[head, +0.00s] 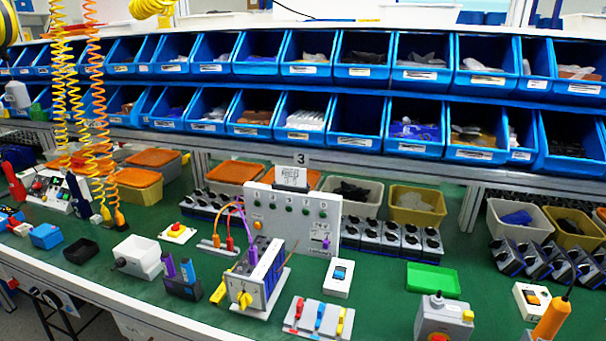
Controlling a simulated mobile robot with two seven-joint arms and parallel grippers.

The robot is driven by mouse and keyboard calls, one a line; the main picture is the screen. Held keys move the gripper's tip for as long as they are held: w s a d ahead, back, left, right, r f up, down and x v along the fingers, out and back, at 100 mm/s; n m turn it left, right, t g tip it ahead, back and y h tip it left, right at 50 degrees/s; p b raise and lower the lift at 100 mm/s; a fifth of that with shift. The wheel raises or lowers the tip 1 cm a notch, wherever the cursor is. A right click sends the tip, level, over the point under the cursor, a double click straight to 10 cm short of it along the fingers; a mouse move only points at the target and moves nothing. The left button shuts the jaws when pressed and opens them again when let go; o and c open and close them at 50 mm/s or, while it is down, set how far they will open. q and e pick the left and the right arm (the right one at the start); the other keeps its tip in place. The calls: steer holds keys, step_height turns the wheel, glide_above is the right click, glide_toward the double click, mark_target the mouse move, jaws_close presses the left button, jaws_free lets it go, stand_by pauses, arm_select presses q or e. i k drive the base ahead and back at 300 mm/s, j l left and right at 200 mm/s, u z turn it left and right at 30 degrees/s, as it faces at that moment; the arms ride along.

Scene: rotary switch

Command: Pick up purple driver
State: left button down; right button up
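Two upright handles stand in a small dark blue holder (183,289) on the green bench, left of the middle. The left one is purple (169,265) and looks like the purple driver. Neither of my grippers is in the head view, so nothing is seen touching the handles.
A white box (138,257) stands left of the holder. A switch unit with a yellow knob (244,299) stands to its right. A test panel (292,216) with cables is behind. Blue bins (262,55) line the back. Bare green bench (378,285) shows right of middle.

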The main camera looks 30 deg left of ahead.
mark_target(169, 267)
steer(key=u, duration=1.9)
